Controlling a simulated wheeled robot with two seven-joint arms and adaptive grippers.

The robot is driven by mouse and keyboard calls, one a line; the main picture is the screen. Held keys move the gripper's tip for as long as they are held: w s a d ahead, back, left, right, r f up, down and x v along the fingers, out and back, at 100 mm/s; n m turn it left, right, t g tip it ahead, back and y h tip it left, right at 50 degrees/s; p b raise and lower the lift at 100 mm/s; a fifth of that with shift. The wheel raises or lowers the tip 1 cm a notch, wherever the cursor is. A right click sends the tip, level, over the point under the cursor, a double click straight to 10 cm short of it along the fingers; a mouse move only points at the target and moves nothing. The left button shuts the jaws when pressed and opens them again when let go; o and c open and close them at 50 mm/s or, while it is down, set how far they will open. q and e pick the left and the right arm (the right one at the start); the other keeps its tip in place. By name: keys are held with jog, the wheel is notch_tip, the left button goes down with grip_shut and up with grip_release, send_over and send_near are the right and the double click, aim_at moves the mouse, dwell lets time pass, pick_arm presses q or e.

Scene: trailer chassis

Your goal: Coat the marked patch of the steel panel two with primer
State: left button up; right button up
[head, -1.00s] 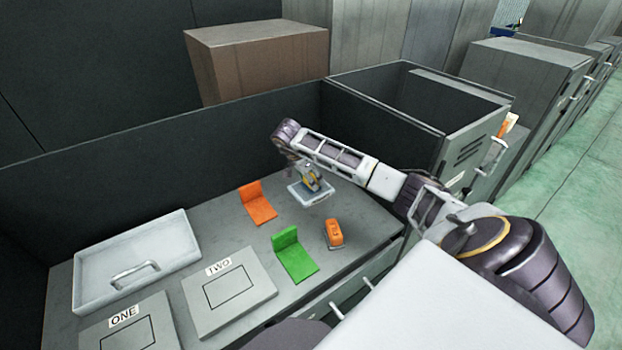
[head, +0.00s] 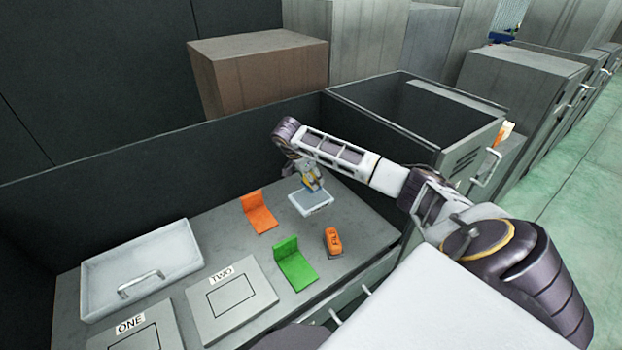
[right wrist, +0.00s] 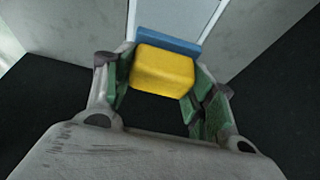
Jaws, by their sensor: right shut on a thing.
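Steel panel two (head: 258,309) lies flat on the bench, with a dark outlined rectangle as its marked patch; the patch looks bare grey. My right gripper (head: 312,178) is shut on a yellow-handled tool (right wrist: 162,72) with a blue strip at its far end. In the head view the tool (head: 313,184) is just above or at the back of a small pale tray (head: 310,204); contact cannot be told. The tray's pale surface probably also shows in the right wrist view (right wrist: 175,14). My left gripper is not in view.
Panel one (head: 165,335) lies left of panel two. A shallow grey tray with a handle (head: 140,284) lies behind the panels. Dark walls back the bench.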

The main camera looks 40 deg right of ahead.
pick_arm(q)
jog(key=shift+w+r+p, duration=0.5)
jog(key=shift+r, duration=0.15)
pick_arm(e)
jog(key=shift+r, duration=0.85)
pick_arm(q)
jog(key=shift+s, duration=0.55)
pick_arm(e)
jog(key=shift+n, duration=0.3)
